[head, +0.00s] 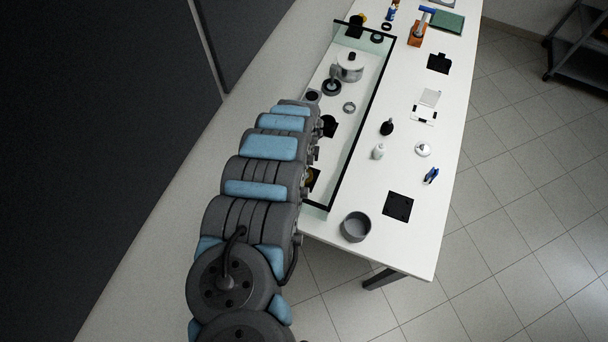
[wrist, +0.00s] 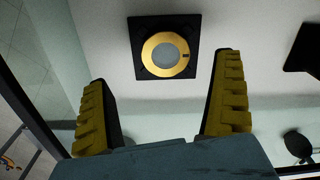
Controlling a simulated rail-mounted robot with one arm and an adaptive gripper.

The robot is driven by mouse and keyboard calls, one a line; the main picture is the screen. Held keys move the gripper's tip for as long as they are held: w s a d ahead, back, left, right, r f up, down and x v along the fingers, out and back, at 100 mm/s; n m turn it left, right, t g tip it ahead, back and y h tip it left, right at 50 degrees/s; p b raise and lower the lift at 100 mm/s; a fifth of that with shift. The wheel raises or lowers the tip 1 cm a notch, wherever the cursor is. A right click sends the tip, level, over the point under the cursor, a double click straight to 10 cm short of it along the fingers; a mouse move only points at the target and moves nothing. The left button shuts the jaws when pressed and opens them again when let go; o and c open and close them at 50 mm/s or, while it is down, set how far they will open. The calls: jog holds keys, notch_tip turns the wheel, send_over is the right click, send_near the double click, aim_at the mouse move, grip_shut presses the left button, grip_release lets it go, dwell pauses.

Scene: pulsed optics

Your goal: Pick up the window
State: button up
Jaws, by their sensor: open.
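In the wrist view, a round grey-glass disc in a gold ring, which I take to be the window (wrist: 166,55), sits on a black square base (wrist: 141,71). The base lies on a white surface. My gripper (wrist: 163,72) is open and empty, its two yellow-padded fingers apart. The window shows between the fingertips and slightly beyond them, with no contact visible. In the head view my arm hides my gripper. A small gold and black part (head: 311,179) shows beside the arm; I cannot tell if it is the window.
A clear-walled enclosure with a black rim (head: 363,122) stands around the left part of the white table (head: 425,235). A metal pot (head: 349,66) stands inside it. A grey cup (head: 355,227) and black plate (head: 398,206) are outside. Another dark plate (wrist: 302,50) lies right of the window.

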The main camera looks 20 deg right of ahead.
jog(key=shift+s+f, duration=0.1)
jog(key=shift+f, duration=0.35)
jog(key=shift+d+f, duration=0.2)
jog(key=shift+f, duration=0.4)
jog(key=shift+d+f, duration=0.15)
jog(key=shift+f, duration=0.45)
jog(key=shift+w+f, duration=0.3)
jog(key=shift+f, duration=0.2)
jog(key=shift+s+f, duration=0.1)
jog(key=shift+f, duration=0.7)
jog(key=c, duration=1.3)
